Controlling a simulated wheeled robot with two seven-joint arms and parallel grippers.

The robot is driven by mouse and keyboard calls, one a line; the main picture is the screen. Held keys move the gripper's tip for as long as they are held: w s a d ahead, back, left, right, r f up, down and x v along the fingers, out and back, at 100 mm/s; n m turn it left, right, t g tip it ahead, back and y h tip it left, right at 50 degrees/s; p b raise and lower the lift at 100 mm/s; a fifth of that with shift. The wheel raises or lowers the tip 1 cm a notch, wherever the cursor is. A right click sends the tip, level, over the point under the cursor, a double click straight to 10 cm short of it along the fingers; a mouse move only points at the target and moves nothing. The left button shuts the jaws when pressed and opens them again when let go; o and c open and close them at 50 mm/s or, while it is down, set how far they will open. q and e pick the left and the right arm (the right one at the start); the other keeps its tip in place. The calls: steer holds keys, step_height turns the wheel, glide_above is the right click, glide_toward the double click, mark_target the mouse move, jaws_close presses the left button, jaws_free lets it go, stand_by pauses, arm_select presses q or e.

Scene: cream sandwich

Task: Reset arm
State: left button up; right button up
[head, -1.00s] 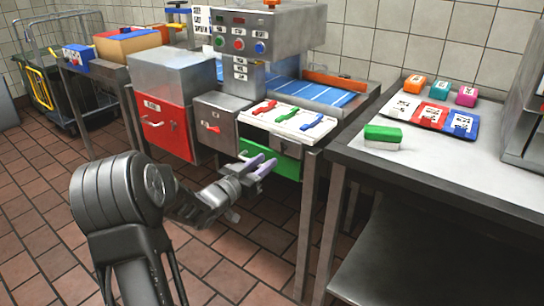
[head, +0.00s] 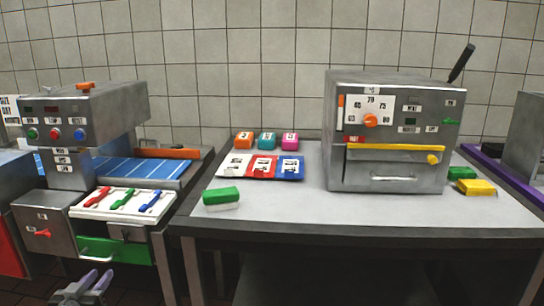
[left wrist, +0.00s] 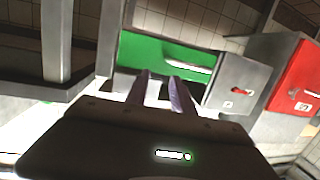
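My left gripper (head: 97,280) is at the bottom left of the head view, in front of and below the green drawer front (head: 115,250). Its two pale purple fingers are apart with nothing between them. In the left wrist view, the fingers (left wrist: 160,90) point toward the green drawer front (left wrist: 165,58), with a visible gap between them. My right gripper is in neither view.
A machine (head: 75,112) with a blue belt (head: 145,170) stands at left, with red, green and blue levers on a white panel (head: 95,207). A steel table (head: 290,205) holds a green-topped block (head: 221,196), coloured cards and an oven-like machine (head: 385,180).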

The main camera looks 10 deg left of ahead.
arm_select(q)
steer(key=s+d+f+n+g+h, duration=0.1)
steer(key=s+d+f+g+h, duration=0.2)
steer(key=d+f, duration=0.85)
steer(key=s+d+f+n+g, duration=0.1)
steer(key=s+d+f+g, duration=0.35)
steer(key=d+f, duration=0.65)
steer(key=s+d+f+g+h, duration=0.2)
steer(key=s+d+f+g, duration=0.3)
steer(key=s+d+f, duration=0.45)
steer(key=s+d+f+m+g+h, duration=0.2)
steer(key=s+d+f+m+g, duration=0.15)
steer(key=s+d, duration=0.85)
step_height(320, 180, up, 18)
steer(key=w+n+p, duration=0.1)
steer(key=p, duration=1.7)
steer(key=shift+w+t, duration=0.35)
steer(key=shift+t, duration=0.05)
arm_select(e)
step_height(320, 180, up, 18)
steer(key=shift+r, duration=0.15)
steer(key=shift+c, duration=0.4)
